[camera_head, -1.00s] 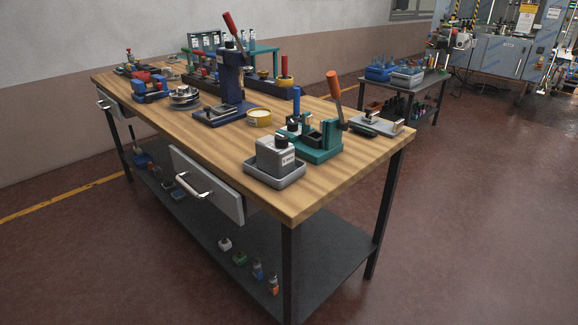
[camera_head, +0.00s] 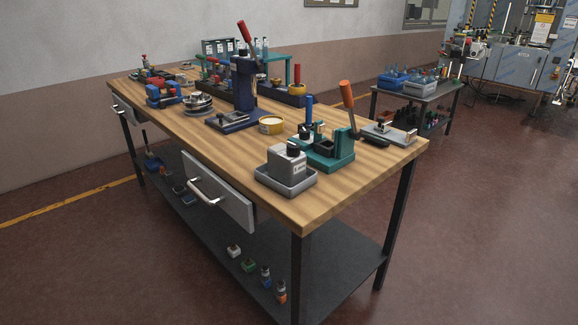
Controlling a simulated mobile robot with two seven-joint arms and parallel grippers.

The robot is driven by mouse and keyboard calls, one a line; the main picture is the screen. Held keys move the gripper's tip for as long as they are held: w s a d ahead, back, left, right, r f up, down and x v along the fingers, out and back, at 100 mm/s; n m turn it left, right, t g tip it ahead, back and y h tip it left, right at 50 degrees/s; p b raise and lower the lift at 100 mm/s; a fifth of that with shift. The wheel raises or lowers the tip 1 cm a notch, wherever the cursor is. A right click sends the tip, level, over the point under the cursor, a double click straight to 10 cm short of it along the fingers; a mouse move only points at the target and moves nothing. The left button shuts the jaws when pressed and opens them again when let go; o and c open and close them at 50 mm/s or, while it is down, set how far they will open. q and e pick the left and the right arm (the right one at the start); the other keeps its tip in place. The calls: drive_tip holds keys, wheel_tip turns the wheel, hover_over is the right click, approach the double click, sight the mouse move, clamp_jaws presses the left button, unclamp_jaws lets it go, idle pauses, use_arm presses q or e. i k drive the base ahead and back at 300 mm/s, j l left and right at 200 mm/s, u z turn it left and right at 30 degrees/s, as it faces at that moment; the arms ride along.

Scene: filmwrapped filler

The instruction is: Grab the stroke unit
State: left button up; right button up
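No label that I can read names the stroke unit, so I cannot tell for certain which thing it is. A grey block with a black knob and a small white label (camera_head: 285,165) sits in a grey tray (camera_head: 298,187) at the near end of the wooden workbench (camera_head: 345,187). Beside it stands a teal fixture with an orange-handled lever (camera_head: 338,148). A dark blue lever press with a red handle (camera_head: 243,85) stands farther back, with a yellow round tin (camera_head: 271,125) near it. Neither of my grippers is in view.
A drawer with a metal handle (camera_head: 230,197) is in the bench's front. The lower shelf (camera_head: 335,262) holds several small bottles. A side table with blue bins (camera_head: 392,82) and a large machine (camera_head: 510,58) stand behind right. The floor in front is clear.

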sight(290, 172)
drive_tip(key=i+j+z, duration=0.15)
drive_tip(key=j, duration=0.2)
drive_tip(key=i+j+z, duration=0.15)
drive_tip(key=j, duration=0.25)
drive_tip(key=i+j+z, duration=0.15)
drive_tip(key=j, duration=0.3)
drive_tip(key=i+j+z, duration=0.15)
drive_tip(key=j, duration=0.25)
drive_tip(key=i+j+z, duration=0.1)
drive_tip(key=j, duration=0.35)
